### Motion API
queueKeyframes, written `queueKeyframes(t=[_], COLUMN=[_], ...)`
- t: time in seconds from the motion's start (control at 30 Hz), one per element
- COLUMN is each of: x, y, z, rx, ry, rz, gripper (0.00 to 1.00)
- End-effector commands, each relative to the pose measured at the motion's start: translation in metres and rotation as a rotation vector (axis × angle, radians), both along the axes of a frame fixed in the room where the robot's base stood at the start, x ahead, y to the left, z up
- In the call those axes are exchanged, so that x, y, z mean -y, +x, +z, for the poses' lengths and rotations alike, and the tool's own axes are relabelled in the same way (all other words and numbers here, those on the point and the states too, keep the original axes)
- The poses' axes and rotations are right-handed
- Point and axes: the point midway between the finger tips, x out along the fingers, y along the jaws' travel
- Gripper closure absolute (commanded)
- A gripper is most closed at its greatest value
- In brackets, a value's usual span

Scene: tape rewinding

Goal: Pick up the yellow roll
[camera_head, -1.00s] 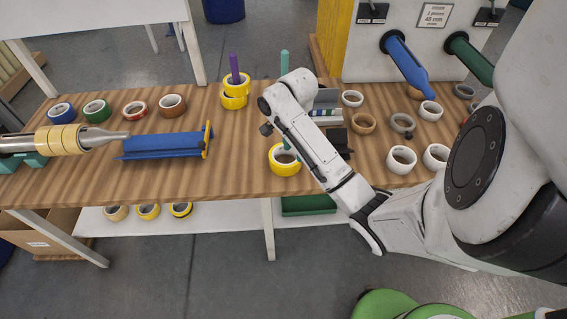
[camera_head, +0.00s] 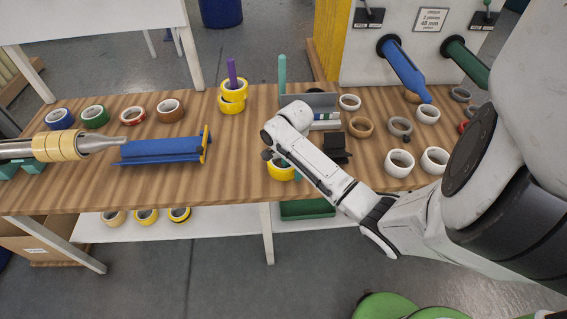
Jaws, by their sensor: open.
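A yellow tape roll (camera_head: 281,174) lies on the wooden table around the foot of a teal post (camera_head: 282,72). My arm's end hides its upper part and the post's lower part. Two more yellow rolls (camera_head: 233,106) are stacked around a purple post (camera_head: 232,72) further back. My gripper (camera_head: 268,155) is small and mostly hidden by my wrist; a dark part of it shows just above and left of the front yellow roll. It is open, and I cannot tell whether it touches the roll.
A blue holder (camera_head: 160,149) and a metal cone with tan rolls (camera_head: 60,145) lie on the left. Several white and brown rolls (camera_head: 399,162) lie on the right. A grey dispenser (camera_head: 322,103) stands behind my arm. The wooden table (camera_head: 235,160) is clear left of the front roll.

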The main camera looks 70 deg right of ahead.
Motion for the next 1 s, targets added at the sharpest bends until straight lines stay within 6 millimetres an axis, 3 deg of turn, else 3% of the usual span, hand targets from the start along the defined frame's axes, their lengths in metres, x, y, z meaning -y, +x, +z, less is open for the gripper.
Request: queueKeyframes(t=[0.07, 0.5, 1.0], x=[0.0000, 0.0000, 0.0007], y=[0.0001, 0.0001, 0.0002], z=[0.0002, 0.0004, 0.0029], rx=[0.000, 0.000, 0.000], ry=[0.000, 0.000, -0.001], rz=[0.000, 0.000, 0.000], gripper=[0.57, 0.99, 1.00])
